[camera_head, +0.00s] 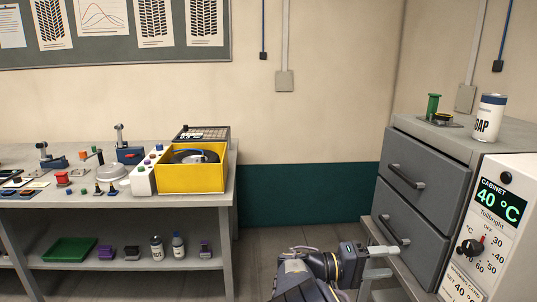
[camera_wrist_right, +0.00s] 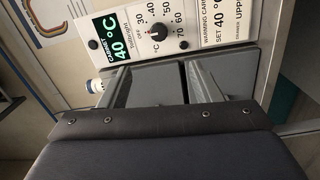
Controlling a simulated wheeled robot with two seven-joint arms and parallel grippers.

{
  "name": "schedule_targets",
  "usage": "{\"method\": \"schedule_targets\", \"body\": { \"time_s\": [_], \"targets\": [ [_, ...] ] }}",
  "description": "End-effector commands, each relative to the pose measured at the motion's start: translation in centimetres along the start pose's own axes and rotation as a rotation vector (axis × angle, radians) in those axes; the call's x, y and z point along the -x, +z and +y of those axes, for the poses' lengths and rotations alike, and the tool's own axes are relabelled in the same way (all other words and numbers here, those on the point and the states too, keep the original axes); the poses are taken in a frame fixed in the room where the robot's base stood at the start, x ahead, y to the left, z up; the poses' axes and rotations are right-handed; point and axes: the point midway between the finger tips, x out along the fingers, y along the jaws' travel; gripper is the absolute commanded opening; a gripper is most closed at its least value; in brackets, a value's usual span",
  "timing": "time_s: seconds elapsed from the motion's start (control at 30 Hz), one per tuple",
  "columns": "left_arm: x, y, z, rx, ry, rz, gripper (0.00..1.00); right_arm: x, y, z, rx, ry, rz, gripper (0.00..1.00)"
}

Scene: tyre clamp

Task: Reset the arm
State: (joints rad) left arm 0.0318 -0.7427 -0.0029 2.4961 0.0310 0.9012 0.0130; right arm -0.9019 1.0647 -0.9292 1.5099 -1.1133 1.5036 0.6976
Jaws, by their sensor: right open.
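My right arm comes in from the bottom of the head view. Its gripper (camera_head: 385,251) is open, with light-coloured fingers pointing right, just below and left of the lower drawer handle (camera_head: 396,231). I cannot tell whether the fingers touch the cabinet. Nothing shows between them. The grey drawer cabinet (camera_head: 424,200) looks shut at both drawers. In the right wrist view the drawer fronts (camera_wrist_right: 160,82) show sideways, partly hidden by a dark slab across the lower half. My left gripper is not in view.
A white warming cabinet panel (camera_head: 488,235) reading 40 °C stands at the right. A white can (camera_head: 488,118) and a green item (camera_head: 433,107) stand on the cabinet top. A workbench (camera_head: 130,196) with a yellow box (camera_head: 190,180) and tools stands left. Floor shows between them.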

Motion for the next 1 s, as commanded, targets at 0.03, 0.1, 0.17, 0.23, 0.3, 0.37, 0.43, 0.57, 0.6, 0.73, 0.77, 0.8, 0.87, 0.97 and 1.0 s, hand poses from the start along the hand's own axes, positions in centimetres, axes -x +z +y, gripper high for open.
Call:
{"method": "schedule_targets", "body": {
  "time_s": [0.03,0.1,0.17,0.23,0.3,0.37,0.43,0.57,0.6,0.73,0.77,0.8,0.87,0.97,1.0],
  "targets": [
    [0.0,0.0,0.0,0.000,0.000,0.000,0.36,-0.7,0.4,-0.3,0.010,-0.028,-0.017,0.58],
    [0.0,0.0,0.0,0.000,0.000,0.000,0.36,-1.4,1.0,-0.8,0.026,-0.065,-0.037,0.58],
    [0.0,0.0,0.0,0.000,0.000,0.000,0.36,-2.0,1.5,-1.3,0.039,-0.104,-0.057,0.58],
    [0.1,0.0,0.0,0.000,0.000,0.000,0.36,-2.7,2.3,-2.0,0.055,-0.155,-0.079,0.58],
    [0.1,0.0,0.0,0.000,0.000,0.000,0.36,-3.6,3.1,-2.7,0.074,-0.213,-0.106,0.58],
    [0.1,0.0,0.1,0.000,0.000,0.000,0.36,-4.3,4.1,-3.4,0.090,-0.275,-0.133,0.58],
    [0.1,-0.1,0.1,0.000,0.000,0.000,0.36,-5.1,5.4,-4.4,0.112,-0.361,-0.167,0.58],
    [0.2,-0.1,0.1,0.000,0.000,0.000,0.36,-6.2,8.4,-6.2,0.145,-0.553,-0.231,0.58],
    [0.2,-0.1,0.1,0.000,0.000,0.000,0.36,-6.4,9.4,-6.8,0.154,-0.622,-0.250,0.58],
    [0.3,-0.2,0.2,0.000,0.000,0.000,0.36,-6.2,13.5,-8.4,0.163,-0.908,-0.310,0.58],
    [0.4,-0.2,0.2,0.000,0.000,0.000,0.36,-5.9,14.6,-8.6,0.158,-0.986,-0.319,0.58],
    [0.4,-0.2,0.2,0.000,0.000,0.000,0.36,-5.3,16.0,-8.8,0.146,-1.093,-0.325,0.58],
    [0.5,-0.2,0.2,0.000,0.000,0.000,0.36,-4.2,17.9,-8.7,0.119,-1.247,-0.323,0.58],
    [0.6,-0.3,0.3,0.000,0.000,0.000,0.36,-2.1,20.5,-7.7,0.046,-1.473,-0.289,0.58],
    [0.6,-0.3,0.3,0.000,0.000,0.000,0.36,-1.2,21.4,-7.1,0.007,-1.553,-0.264,0.58]
  ]
}}
